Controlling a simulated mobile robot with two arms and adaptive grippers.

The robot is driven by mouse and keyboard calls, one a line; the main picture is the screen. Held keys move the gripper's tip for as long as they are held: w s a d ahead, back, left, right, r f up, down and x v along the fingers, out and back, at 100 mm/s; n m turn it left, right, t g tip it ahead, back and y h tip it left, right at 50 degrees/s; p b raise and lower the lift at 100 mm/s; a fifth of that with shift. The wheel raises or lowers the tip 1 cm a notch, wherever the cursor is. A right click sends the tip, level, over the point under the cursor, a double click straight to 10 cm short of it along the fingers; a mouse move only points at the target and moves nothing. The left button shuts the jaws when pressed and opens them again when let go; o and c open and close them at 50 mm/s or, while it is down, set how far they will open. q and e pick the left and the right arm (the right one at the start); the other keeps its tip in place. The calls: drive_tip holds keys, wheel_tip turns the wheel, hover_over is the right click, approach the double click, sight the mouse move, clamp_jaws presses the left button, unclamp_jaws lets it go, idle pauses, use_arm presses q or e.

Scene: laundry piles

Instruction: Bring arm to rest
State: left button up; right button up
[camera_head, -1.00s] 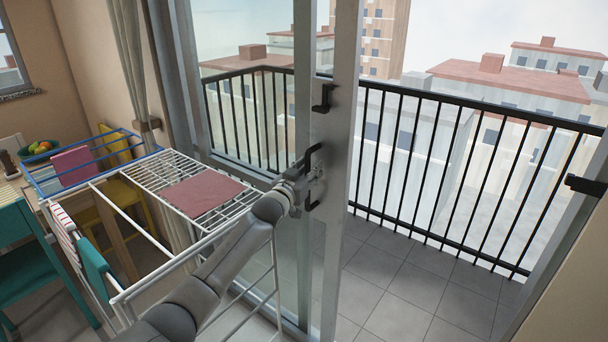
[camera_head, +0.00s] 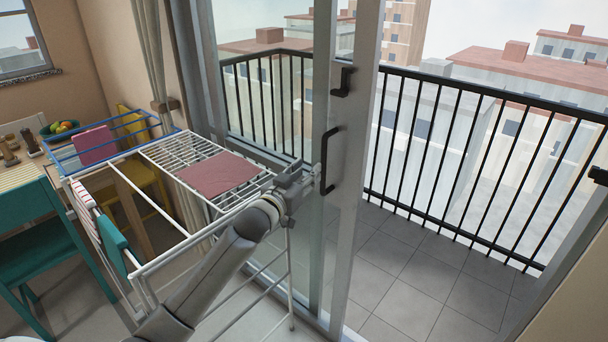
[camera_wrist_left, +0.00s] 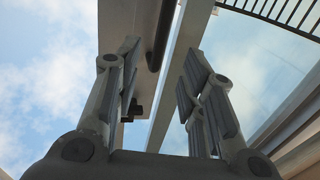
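My left gripper (camera_head: 308,180) is beside the black handle (camera_head: 331,160) of the sliding glass door, just left of it in the head view. In the left wrist view, its two fingers (camera_wrist_left: 158,85) are spread apart with nothing between the pads. The handle (camera_wrist_left: 158,35) shows there beyond the fingertips, near the left finger. I cannot tell from the head view whether a fingertip touches the handle. My left arm (camera_head: 225,265) reaches up from the bottom of the head view. My right gripper is not in view.
A white drying rack (camera_head: 160,262) with a red cloth (camera_head: 220,174) stands close to my left arm. A teal chair (camera_head: 45,250) is at the left. The doorway opens onto a tiled balcony (camera_head: 420,270) with a black railing (camera_head: 470,160).

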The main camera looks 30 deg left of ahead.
use_arm(q)
drive_tip(key=shift+s, duration=0.25)
idle(0.3)
drive_tip(key=s+f+g, duration=0.2)
drive_tip(key=f, duration=1)
drive_tip(key=s+f+g, duration=0.3)
drive_tip(key=f, duration=1)
drive_tip(key=s+d+f+g, duration=0.1)
drive_tip(key=s+f+g, duration=0.1)
drive_tip(key=s+f, duration=0.65)
drive_tip(key=s+d+f+g, duration=0.15)
drive_tip(key=s+f, duration=0.35)
drive_tip(key=f, duration=0.7)
drive_tip(key=s+d+f+g, duration=0.2)
drive_tip(key=s+f, duration=0.4)
drive_tip(key=s, duration=0.7)
drive_tip(key=s+d+f+m+g, duration=0.1)
drive_tip(key=s+d+f+g, duration=0.2)
drive_tip(key=s+f, duration=0.4)
drive_tip(key=s+d+f+m+g, duration=0.1)
drive_tip(key=s+d+f+g, duration=0.2)
drive_tip(key=s, duration=1.8)
wheel_tip(320, 180, down, 4)
drive_tip(key=shift+d+f, duration=0.1)
drive_tip(key=shift+d, duration=0.55)
